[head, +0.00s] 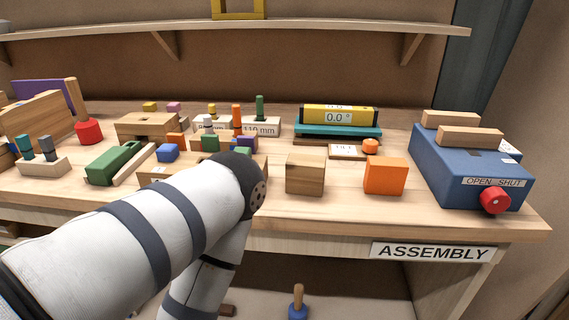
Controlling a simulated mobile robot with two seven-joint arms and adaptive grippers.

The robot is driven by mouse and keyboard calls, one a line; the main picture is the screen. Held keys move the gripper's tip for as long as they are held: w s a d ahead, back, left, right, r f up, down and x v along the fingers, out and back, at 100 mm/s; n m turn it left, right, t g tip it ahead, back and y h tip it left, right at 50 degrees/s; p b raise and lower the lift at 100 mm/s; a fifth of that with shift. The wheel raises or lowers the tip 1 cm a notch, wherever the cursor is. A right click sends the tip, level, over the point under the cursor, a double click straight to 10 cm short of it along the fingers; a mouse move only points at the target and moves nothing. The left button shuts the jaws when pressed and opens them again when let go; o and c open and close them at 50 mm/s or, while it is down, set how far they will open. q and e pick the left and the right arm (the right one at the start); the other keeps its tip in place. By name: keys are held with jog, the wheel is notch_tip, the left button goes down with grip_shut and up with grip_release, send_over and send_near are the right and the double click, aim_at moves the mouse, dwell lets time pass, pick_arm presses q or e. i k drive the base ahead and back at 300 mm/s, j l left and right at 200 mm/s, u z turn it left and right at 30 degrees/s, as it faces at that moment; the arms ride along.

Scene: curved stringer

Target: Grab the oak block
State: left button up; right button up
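A plain wooden cube (305,174), which looks like the oak block, sits near the front edge of the workbench, just right of my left arm's bend. An orange block (385,175) stands to its right, apart from it. My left arm comes in from the lower left, bends beside the wooden cube and runs down in front of the bench edge. Its gripper is out of view. My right gripper is not in view either. Nothing is seen holding the wooden cube.
A blue box (440,165) with a red knob (495,200) and wooden bars stands at the right. Behind are a teal stand with a yellow level (338,115) and a pegged board (265,130). Several coloured blocks crowd the left. A shelf (290,29) spans the back.

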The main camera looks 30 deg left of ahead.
aim_at(305, 173)
jog(key=k+u, duration=0.1)
jog(key=u, duration=0.65)
